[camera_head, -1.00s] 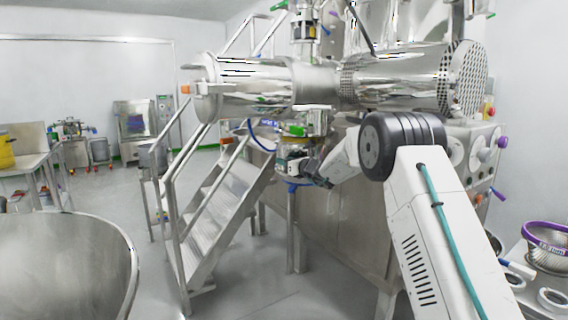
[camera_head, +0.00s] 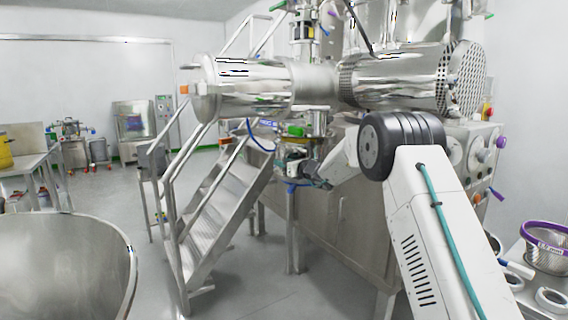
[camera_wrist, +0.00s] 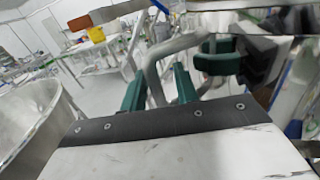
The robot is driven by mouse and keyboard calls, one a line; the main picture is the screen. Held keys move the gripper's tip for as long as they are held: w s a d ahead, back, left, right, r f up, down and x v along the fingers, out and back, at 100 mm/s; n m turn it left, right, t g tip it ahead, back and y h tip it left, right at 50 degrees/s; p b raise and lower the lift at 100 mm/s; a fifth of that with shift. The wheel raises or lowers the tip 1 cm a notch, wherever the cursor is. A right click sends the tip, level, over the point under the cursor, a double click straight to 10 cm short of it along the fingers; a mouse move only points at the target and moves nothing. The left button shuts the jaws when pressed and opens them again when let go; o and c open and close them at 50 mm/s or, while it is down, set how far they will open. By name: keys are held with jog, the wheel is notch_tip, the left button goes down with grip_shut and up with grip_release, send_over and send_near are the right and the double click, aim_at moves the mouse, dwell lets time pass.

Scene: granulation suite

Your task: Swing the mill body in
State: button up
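The mill body, as far as I can tell, is the metal unit (camera_head: 314,122) hanging below the long horizontal steel cylinder in the head view. My gripper (camera_head: 306,172) is low beside it, small and partly hidden by my own arm. In the wrist view my gripper (camera_wrist: 160,88) has two green fingers standing apart. A bent grey tube handle (camera_wrist: 153,72) rises between them, nearer the left finger, with a gap towards the right finger. Whether a finger touches the tube is unclear. A black and green clamp-like part (camera_wrist: 240,60) is just right of the fingers.
Steel steps with rails (camera_head: 215,215) stand left of the machine. A large steel bowl (camera_head: 65,262) fills the front left; its rim also shows in the wrist view (camera_wrist: 30,115). A purple-rimmed sieve (camera_head: 547,245) is at the right. Floor between bowl and steps is clear.

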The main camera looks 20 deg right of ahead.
jog(key=v, duration=0.7)
jog(key=shift+s+d, duration=0.15)
jog(key=shift+s, duration=0.15)
jog(key=shift+r, duration=0.1)
jog(key=s+a+f+n+g+y, duration=0.1)
jog(key=s+a+f+n+g, duration=0.1)
jog(key=s+a+n+g, duration=0.5)
jog(key=s+a+f+n+g+y, duration=0.1)
jog(key=s+a+n, duration=0.1)
jog(key=s+n, duration=0.65)
jog(key=s+a+f+n+g+y, duration=0.1)
jog(key=s+a+f+n+g, duration=0.25)
jog(key=s, duration=0.75)
jog(key=s+d+r+n+g+h, duration=0.1)
jog(key=s+n+h, duration=0.4)
jog(key=s, duration=1.3)
jog(key=s+d+r+n+g+h, duration=0.2)
jog(key=s+n+h, duration=0.3)
jog(key=s, duration=1.3)
jog(key=shift+s+d+n, duration=0.3)
jog(key=shift+d+n, duration=0.6)
jog(key=shift+n, duration=0.3)
